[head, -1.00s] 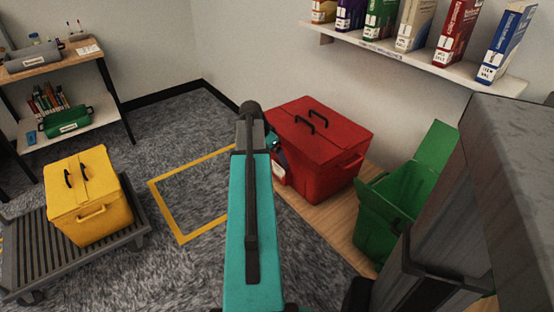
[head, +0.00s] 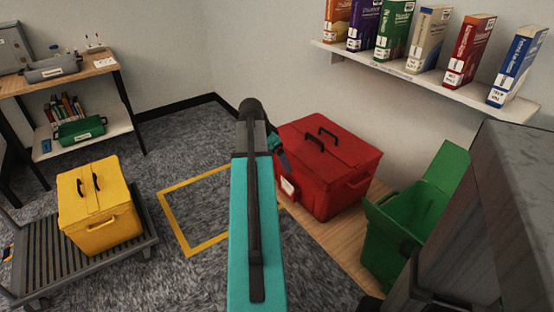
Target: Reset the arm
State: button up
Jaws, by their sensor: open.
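My arm's long teal link (head: 252,225) with a dark top strip runs up the middle of the head view to a dark joint. A small dark and teal part of my arm (head: 276,146) shows just right of that joint, in front of the red box. My gripper's fingers do not show; the link and joint cover the area behind them. Nothing held can be seen.
A closed red box (head: 325,168) and an open green bin (head: 405,225) stand at right on a wooden surface. A yellow box (head: 98,208) sits on a grey cart (head: 42,255). A yellow floor outline (head: 180,232) is partly behind my arm.

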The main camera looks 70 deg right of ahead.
jog(key=shift+w, duration=0.1)
dwell(0.6)
jog(key=w+a+f+n+p, duration=0.2)
jog(key=w+a+f, duration=0.1)
jog(key=w+a, duration=0.35)
jog(key=w+a+f+n+p, duration=0.1)
jog(key=w+a+f+p, duration=0.15)
jog(key=w+a, duration=0.35)
jog(key=w+a+f+n+y+p, duration=0.1)
jog(key=w+a+f+n+p, duration=0.1)
jog(key=w+a+f, duration=0.5)
jog(key=a+f+n+y+p, duration=0.1)
jog(key=a+f+n, duration=0.25)
jog(key=a, duration=0.75)
jog(key=s+a+f+n+g+p, duration=0.1)
jog(key=s+a+f+n, duration=0.15)
jog(key=a, duration=0.45)
jog(key=s+a+f+n+p, duration=0.1)
jog(key=a+f+p, duration=0.15)
jog(key=a, duration=0.35)
jog(key=s+a+f+n+g, duration=0.1)
jog(key=a+f+n, duration=0.1)
jog(key=a+f, duration=0.35)
jog(key=s+a+f+n+g+y+p, duration=0.1)
jog(key=s+a+f+n+p, duration=0.2)
jog(key=s+a+n, duration=0.7)
jog(key=shift+s+a+f+n+y, duration=0.3)
jog(key=shift+s+a, duration=1.55)
jog(key=shift+a, duration=0.6)
